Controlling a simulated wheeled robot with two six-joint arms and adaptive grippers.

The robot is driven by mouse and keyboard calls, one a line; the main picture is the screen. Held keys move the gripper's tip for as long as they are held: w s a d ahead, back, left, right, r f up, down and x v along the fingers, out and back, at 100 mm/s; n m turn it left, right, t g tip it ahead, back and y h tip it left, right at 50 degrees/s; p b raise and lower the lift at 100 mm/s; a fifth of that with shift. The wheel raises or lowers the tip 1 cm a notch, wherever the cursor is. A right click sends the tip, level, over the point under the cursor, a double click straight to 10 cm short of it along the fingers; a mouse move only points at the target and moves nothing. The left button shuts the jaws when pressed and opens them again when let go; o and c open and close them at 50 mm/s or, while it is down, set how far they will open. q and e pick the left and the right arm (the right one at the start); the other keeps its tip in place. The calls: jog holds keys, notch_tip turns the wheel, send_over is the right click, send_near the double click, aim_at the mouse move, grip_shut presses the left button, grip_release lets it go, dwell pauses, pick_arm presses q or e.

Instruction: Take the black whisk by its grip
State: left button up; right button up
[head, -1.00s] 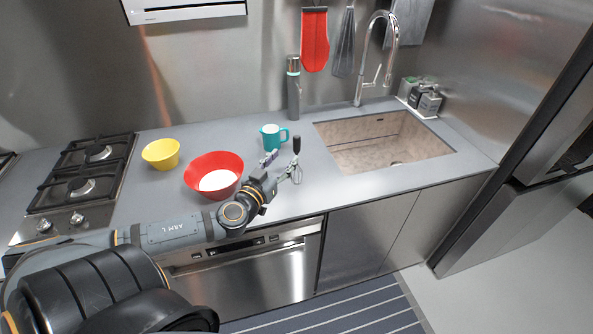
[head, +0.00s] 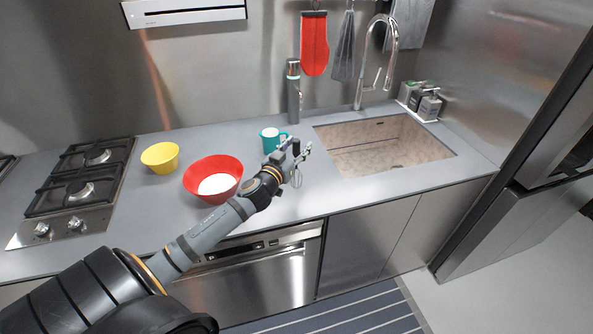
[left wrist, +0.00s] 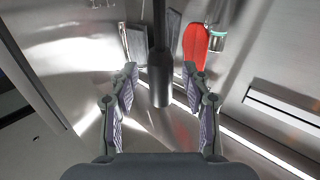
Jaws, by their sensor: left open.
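The whisk stands with its black grip (head: 297,146) up and its wire loops (head: 297,179) below, over the counter near its front edge. My left gripper (head: 300,149) is open at the height of the grip. In the left wrist view the black grip (left wrist: 160,85) shows between the two open fingers (left wrist: 160,72) of my left gripper, with a gap on each side. Whether it lies fully between the pads in depth is hard to tell. My right gripper is not in view.
A teal mug (head: 270,141) stands just behind my left gripper. A red bowl (head: 201,190) with something white in it and a yellow bowl (head: 160,158) are to the left. The sink (head: 385,145) is to the right. A grey bottle (head: 294,95) stands at the back wall.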

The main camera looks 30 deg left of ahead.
pick_arm(q)
grip_shut()
dwell(0.3)
